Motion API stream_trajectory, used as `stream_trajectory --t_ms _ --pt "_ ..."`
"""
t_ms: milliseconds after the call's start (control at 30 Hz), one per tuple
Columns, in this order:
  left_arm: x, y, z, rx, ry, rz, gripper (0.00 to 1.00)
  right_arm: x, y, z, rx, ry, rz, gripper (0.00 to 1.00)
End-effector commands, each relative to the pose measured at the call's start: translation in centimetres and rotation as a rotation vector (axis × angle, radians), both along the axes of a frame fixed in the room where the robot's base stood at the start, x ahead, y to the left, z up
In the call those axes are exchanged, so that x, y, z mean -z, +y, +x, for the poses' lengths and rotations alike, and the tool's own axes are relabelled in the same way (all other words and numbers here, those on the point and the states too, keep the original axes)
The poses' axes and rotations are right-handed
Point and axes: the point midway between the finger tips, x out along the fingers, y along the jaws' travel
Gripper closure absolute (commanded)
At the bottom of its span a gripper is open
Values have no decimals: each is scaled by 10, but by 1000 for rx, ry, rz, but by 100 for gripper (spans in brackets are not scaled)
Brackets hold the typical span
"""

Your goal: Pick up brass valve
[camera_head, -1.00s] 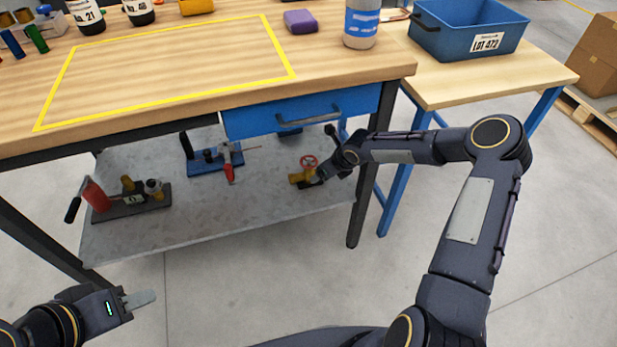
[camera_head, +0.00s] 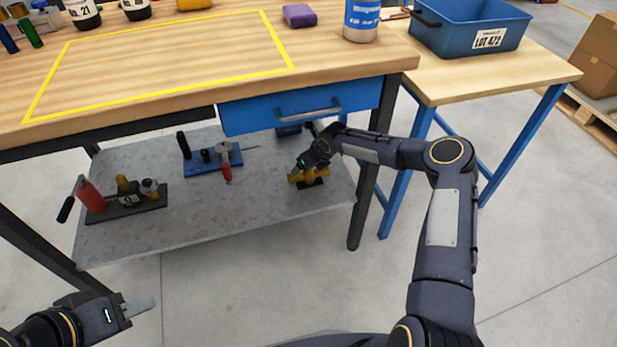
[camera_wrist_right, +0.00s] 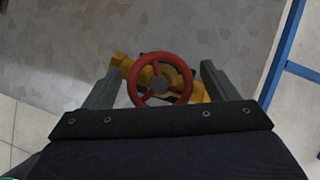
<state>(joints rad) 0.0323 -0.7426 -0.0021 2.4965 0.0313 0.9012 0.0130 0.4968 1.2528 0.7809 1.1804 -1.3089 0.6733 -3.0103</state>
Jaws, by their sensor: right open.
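The brass valve (camera_head: 310,177) sits on a dark base on the grey lower shelf, under the blue drawer. In the right wrist view the valve (camera_wrist_right: 123,66) shows its red handwheel (camera_wrist_right: 161,78) facing the camera, between the two fingers. My right gripper (camera_wrist_right: 157,80) is open, with one finger on each side of the handwheel; I cannot tell whether either touches. In the head view my right arm's end hides the handwheel.
The blue drawer (camera_head: 300,108) and a table leg (camera_head: 363,200) stand close to my right arm. A blue bin (camera_head: 470,35) is on the side table.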

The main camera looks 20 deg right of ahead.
Motion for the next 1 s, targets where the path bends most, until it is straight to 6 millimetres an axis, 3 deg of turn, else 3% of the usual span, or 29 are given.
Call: stream_trajectory --t_ms 100,700,1000 --pt "0 0 0 0 0 0 64 -1 0 0 0 0 0 20" --pt "0 0 0 0 0 0 64 -1 -1 0 0 0 -1 99" --pt "-1 0 0 0 0 0 64 -3 0 1 1 -4 0 100"
